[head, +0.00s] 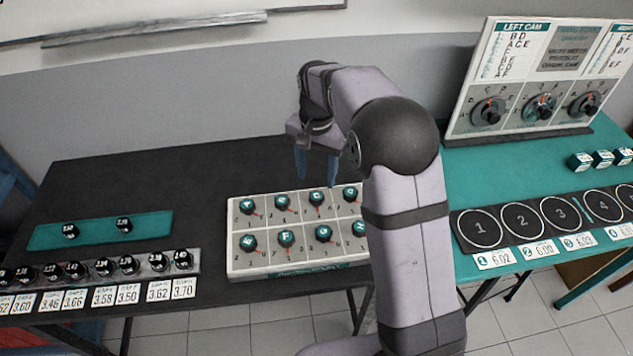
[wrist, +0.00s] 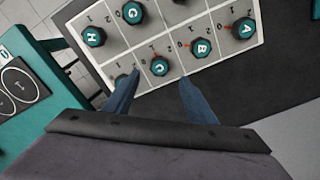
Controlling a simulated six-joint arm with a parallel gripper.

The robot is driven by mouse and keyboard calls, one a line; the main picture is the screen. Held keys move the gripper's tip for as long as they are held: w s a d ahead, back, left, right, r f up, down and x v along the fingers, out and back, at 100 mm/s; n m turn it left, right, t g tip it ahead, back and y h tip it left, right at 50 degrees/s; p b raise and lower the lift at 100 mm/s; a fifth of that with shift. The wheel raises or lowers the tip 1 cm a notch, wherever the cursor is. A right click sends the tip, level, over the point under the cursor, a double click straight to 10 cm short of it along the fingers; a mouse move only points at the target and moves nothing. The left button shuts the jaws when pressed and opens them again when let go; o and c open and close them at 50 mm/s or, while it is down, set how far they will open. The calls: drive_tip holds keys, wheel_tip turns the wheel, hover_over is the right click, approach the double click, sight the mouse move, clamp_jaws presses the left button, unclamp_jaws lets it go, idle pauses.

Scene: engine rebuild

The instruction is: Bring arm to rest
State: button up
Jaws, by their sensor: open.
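My gripper (head: 317,165) hangs above the back edge of the white dial panel, with nothing between its blue fingers. In the wrist view my gripper (wrist: 153,100) is open, fingers spread apart. The white dial panel (head: 240,268) lies on the black table and carries two rows of dark teal lettered knobs with red pointers. In the wrist view knob C (wrist: 159,66) shows just beyond the fingertips, with knobs B (wrist: 200,47) and A (wrist: 243,28) to its right and H (wrist: 94,36) to its left. My arm covers the panel's right end in the head view.
A teal strip (head: 155,223) with two black knobs and a rack (head: 100,268) of several knobs with number labels lie at left. A teal table (head: 490,165) at right bears numbered circles (head: 480,227), small teal blocks (head: 603,159) and an upright dial board (head: 540,75).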

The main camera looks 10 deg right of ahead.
drive_tip(key=shift+r, duration=0.2)
drive_tip(key=shift+s, duration=0.1)
drive_tip(key=shift+s+d, duration=0.15)
drive_tip(key=shift+s, duration=0.15)
drive_tip(key=s+d+f+n, duration=0.2)
drive_tip(key=s+n, duration=0.1)
drive_tip(key=s, duration=0.9)
drive_tip(key=s+d+f+n, duration=0.2)
drive_tip(key=s+d+n, duration=0.1)
drive_tip(key=s, duration=0.9)
drive_tip(key=shift+s+f+n, duration=0.2)
drive_tip(key=shift+s+n, duration=0.2)
